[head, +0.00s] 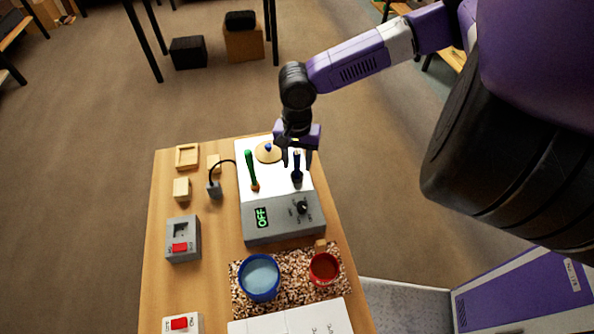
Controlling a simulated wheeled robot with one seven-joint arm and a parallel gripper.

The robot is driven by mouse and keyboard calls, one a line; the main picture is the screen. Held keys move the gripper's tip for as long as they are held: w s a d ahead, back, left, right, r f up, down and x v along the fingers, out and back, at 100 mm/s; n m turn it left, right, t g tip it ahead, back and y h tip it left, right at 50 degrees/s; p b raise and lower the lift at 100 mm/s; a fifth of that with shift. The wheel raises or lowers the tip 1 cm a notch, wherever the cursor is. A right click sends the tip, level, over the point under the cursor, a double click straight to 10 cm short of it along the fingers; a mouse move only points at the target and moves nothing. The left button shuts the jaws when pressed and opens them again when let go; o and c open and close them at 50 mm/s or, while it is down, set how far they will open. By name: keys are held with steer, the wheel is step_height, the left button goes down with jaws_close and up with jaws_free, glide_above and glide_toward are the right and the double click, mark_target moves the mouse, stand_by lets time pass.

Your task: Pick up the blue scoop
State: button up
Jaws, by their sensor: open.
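My gripper (297,164) points down above the far right part of the white top. Its two fingers are apart, one on each side of the upper part of the blue tool in this view. I cannot tell whether they touch it.
The device's grey front (285,222) reads OFF. A blue bowl (260,278) and red mug (324,268) stand nearer on a speckled mat (293,262).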

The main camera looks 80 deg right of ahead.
steer(key=shift+c, duration=0.4)
jaws_close()
steer(key=shift+r, duration=0.1)
